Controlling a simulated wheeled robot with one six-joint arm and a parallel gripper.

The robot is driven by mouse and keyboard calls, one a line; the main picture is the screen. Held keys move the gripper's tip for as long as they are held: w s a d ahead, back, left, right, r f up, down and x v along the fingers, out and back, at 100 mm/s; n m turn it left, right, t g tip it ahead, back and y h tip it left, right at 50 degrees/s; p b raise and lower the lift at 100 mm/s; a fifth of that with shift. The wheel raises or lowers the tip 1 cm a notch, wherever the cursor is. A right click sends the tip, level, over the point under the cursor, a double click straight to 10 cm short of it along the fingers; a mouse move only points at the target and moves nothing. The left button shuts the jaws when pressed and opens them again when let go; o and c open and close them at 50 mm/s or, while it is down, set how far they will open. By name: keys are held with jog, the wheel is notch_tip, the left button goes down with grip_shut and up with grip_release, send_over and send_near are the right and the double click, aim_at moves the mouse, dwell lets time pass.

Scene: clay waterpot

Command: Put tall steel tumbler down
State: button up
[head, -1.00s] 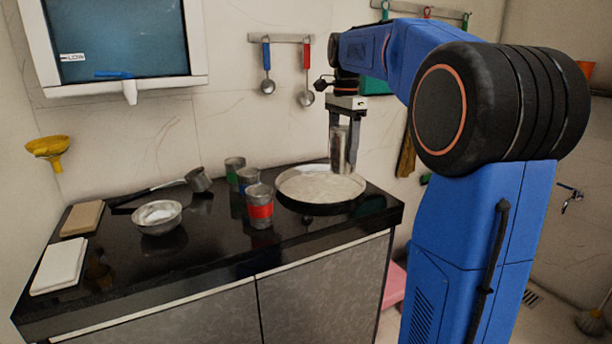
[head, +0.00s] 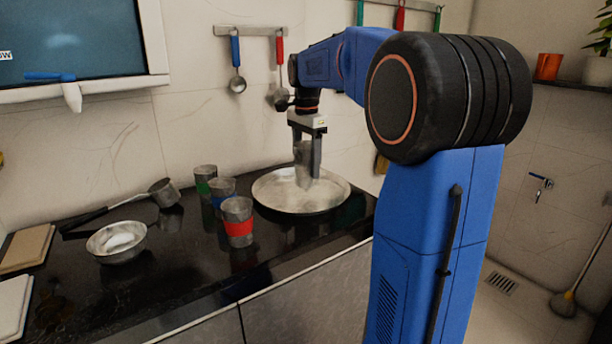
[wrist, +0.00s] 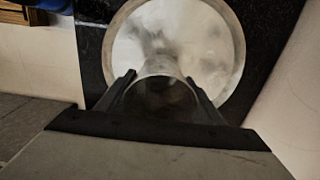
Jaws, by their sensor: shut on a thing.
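The tall steel tumbler (head: 302,160) is upright between the fingers of my gripper (head: 308,166), which is shut on it. It is over the round steel tray (head: 275,200) at the right part of the black counter. In the wrist view, the open mouth of the tumbler (wrist: 163,95) shows between the two fingers of my gripper (wrist: 162,85), with the round tray (wrist: 125,50) below. I cannot tell whether the tumbler's base touches the tray; the fingers partly hide it.
Steel cups with green (head: 205,180), blue (head: 222,190) and red (head: 238,222) bands stand left of the tray. Ladles hang from a wall rail (head: 250,31). The counter front (head: 190,290) is mostly clear.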

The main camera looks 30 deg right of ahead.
aim_at(307, 174)
jog(key=shift+f, duration=1.85)
jog(key=shift+f, duration=0.1)
jog(key=o, duration=1.1)
notch_tip(307, 174, up, 12)
jog(key=s+a+f+n+t, duration=0.1)
jog(key=s+a+f+n, duration=0.35)
jog(key=s, duration=0.25)
jog(key=s+a+f+n+t, duration=0.1)
jog(key=s+a+f+n, duration=0.25)
jog(key=s+a, duration=0.35)
jog(key=s+a+f+n+t, duration=0.2)
jog(key=s+a+f+n, duration=0.2)
jog(key=s+f+n, duration=0.5)
jog(key=s+f, duration=0.6)
jog(key=shift+s+a+n+t, duration=0.15)
jog(key=shift+s+n+t, duration=0.15)
jog(key=shift+s+t, duration=0.1)
